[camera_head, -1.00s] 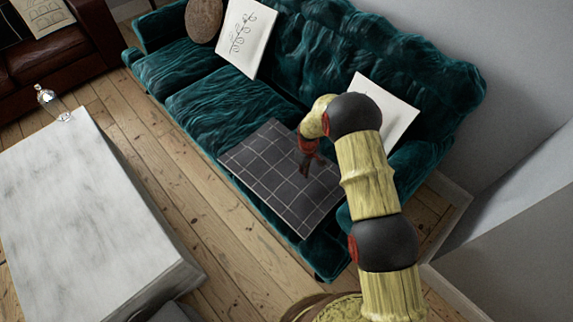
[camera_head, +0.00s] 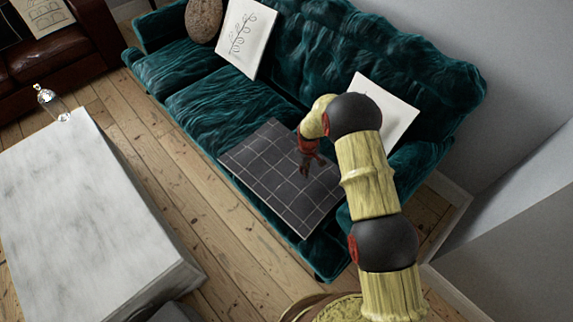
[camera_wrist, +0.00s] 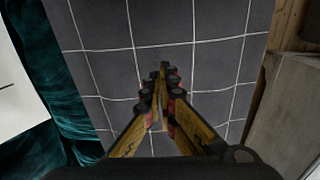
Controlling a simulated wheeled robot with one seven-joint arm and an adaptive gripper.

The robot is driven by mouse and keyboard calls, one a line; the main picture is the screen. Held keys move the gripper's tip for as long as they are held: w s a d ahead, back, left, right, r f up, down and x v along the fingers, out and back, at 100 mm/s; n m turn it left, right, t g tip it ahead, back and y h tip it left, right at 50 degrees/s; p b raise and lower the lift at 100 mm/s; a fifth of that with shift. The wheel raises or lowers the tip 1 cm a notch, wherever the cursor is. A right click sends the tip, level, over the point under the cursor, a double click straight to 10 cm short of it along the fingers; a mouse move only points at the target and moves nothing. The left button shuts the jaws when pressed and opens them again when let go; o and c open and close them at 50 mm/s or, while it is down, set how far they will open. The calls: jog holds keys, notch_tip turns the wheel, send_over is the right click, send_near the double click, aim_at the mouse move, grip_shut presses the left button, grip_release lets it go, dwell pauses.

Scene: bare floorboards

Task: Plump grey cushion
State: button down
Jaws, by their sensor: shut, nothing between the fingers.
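The grey cushion (camera_head: 265,165) is a dark grey square with thin white grid lines. It lies on the near right seat of the teal sofa and looks fairly flat from above, its front corner at the seat's front edge. My gripper (camera_head: 308,171) is over the right part of the cushion, pointing down. In the wrist view the gripper (camera_wrist: 162,72) has its fingertips together with nothing held, and the cushion (camera_wrist: 110,70) fills most of the background. Whether the tips touch the cushion cannot be told.
The teal sofa (camera_head: 215,105) has a round brown cushion (camera_head: 204,18), a white patterned cushion (camera_head: 246,38) and a white cushion (camera_head: 388,105) partly behind my arm. A marble-topped table (camera_head: 85,210) stands at left, with a glass object (camera_head: 52,103) behind it. Bare floorboards (camera_head: 165,165) lie between.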

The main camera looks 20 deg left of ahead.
jog(key=shift+f+b, duration=0.85)
jog(key=shift+f, duration=0.4)
jog(key=shift+r+p, duration=1)
jog(key=shift+r, duration=0.95)
jog(key=s+a, duration=0.2)
jog(key=a, duration=0.1)
jog(key=s+a, duration=0.2)
jog(key=a, duration=0.1)
jog(key=s+a, duration=0.2)
jog(key=a, duration=0.2)
jog(key=shift+s+r+b, duration=0.1)
jog(key=shift+b, duration=0.25)
